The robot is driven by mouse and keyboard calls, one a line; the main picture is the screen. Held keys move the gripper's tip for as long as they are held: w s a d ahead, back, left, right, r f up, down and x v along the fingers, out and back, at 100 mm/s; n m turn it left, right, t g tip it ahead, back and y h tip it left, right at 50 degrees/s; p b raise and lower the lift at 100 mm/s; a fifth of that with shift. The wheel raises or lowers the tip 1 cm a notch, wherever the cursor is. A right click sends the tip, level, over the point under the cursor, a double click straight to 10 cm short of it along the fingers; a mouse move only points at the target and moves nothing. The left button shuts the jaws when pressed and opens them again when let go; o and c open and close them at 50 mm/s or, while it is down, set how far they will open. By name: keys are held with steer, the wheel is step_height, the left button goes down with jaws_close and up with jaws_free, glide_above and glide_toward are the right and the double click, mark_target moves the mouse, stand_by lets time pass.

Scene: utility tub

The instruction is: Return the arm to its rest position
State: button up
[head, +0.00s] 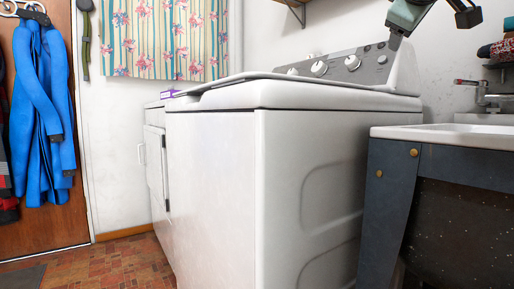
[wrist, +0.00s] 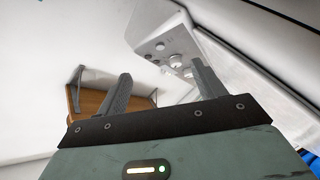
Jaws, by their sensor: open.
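My gripper (wrist: 162,86) shows in the wrist view with its two grey fingers spread well apart and nothing between them. In the head view, part of my arm (head: 406,14) shows at the top right, cut off by the picture edge, above the back right of the white washing machine (head: 210,190). In the wrist view, the machine's control panel with knobs (wrist: 172,58) lies beyond the fingers. I cannot tell the full arm pose from these frames.
A sink (head: 450,138) on a dark blue cabinet stands right of the machine. A wooden shelf (wrist: 85,98) is on the wall near the left finger in the wrist view. Blue clothing (head: 42,110) hangs on the door.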

steer(key=s+a+f+n+g+y+p, duration=0.1)
steer(key=s+a+f+g+y+p, duration=0.2)
steer(key=a+f, duration=0.6)
steer(key=s+a+f+n+g+y+p, duration=0.2)
steer(key=s+a+f+g+p, duration=0.15)
steer(key=f, duration=0.85)
steer(key=s+a+f+m+g+y+p, duration=0.1)
steer(key=s+f+g+p, duration=0.3)
steer(key=s+f, duration=0.6)
steer(key=s+a+f+m+g+y+p, duration=0.1)
steer(key=s+f+g+p, duration=0.45)
steer(key=s, duration=0.75)
step_height(320, 180, up, 36)
steer(key=t+p, duration=0.1)
steer(key=p, duration=3.4)
steer(key=shift+w+a+r, duration=0.2)
steer(key=shift+a, duration=0.05)
